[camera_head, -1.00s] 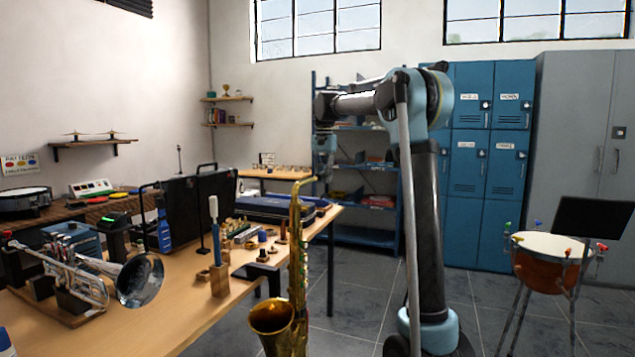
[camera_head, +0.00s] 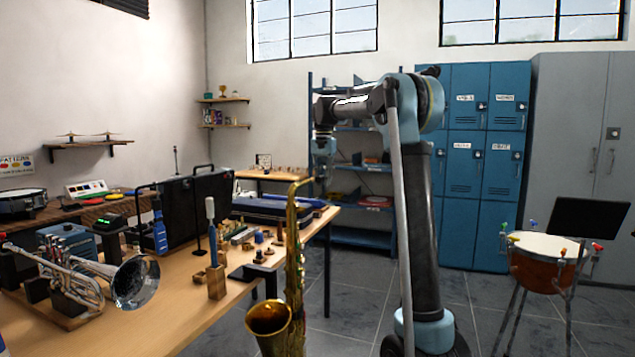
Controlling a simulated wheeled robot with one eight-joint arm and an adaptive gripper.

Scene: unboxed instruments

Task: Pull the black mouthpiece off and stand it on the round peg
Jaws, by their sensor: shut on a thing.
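A brass saxophone (camera_head: 295,262) stands upright at the front edge of the bench, its curved neck at the top. My gripper (camera_head: 321,174) points down at the far tip of that neck and is shut on the black mouthpiece there. The mouthpiece is too small and too covered by the fingers to make out clearly. I cannot tell whether it is still seated on the neck or just apart from it. Small wooden fittings (camera_head: 269,251) stand on the bench left of the saxophone. I cannot tell which one is the round peg.
The wooden bench (camera_head: 190,318) also holds a trumpet (camera_head: 133,283), a black open case (camera_head: 180,210), a blue case (camera_head: 262,208) and a brush-like tool in a wooden block (camera_head: 216,283). A drum (camera_head: 545,258) stands at right.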

